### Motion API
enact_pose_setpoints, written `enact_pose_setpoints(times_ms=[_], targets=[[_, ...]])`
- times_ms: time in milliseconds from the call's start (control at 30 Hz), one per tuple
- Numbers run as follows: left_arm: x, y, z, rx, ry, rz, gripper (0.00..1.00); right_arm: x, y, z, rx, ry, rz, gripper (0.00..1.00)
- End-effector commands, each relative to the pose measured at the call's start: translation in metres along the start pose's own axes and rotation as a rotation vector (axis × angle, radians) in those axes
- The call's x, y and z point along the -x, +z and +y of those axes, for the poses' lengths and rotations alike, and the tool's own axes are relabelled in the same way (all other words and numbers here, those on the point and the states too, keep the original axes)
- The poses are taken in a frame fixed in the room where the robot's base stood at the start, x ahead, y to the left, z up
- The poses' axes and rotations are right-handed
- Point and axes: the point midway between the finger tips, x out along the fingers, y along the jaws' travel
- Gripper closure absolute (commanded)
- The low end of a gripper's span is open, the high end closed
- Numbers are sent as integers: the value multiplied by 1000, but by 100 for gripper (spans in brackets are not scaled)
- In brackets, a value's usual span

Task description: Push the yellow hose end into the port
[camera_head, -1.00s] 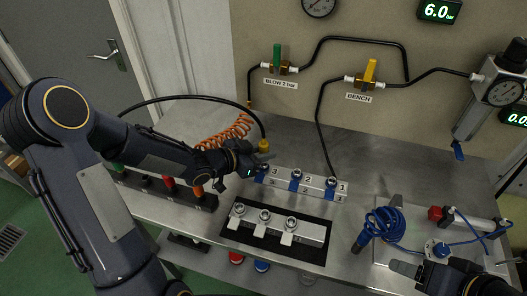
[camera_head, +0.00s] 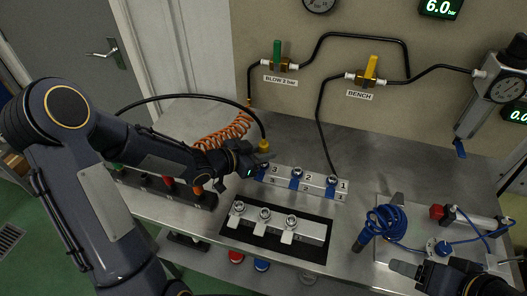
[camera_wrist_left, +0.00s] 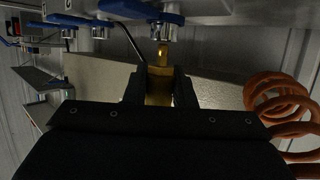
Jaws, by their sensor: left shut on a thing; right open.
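The yellow hose end (camera_wrist_left: 160,86) is between the fingers of my left gripper (camera_wrist_left: 160,92), which is shut on it. In the head view, the yellow hose end (camera_head: 263,146) shows behind the gripper (camera_head: 258,157), at the end of a black hose (camera_head: 190,97). Its narrow tip points at a silver port (camera_wrist_left: 162,32) with a blue lever. Tip and port line up closely; I cannot tell whether it has entered. In the head view this port is by number 3 on the metal block (camera_head: 318,180), partly behind my gripper. My right gripper (camera_head: 412,272) is open, low at the right.
Ports 2 (camera_head: 297,174) and 1 (camera_head: 332,180) sit along the block. An orange coiled hose (camera_head: 228,130) lies behind my left wrist. A blue coiled hose (camera_head: 385,222) lies on the right.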

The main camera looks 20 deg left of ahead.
Motion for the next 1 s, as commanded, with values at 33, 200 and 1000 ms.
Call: enact_pose_setpoints(times_ms=[33,200,1000], targets=[[-1,2,0,0,0,0,100,-2,1,1,0,0,0,37],[-2,6,0,0,0,0,100,-5,2,2,0,0,0,37],[-7,20,0,0,0,0,55,-15,8,7,0,0,0,37]])
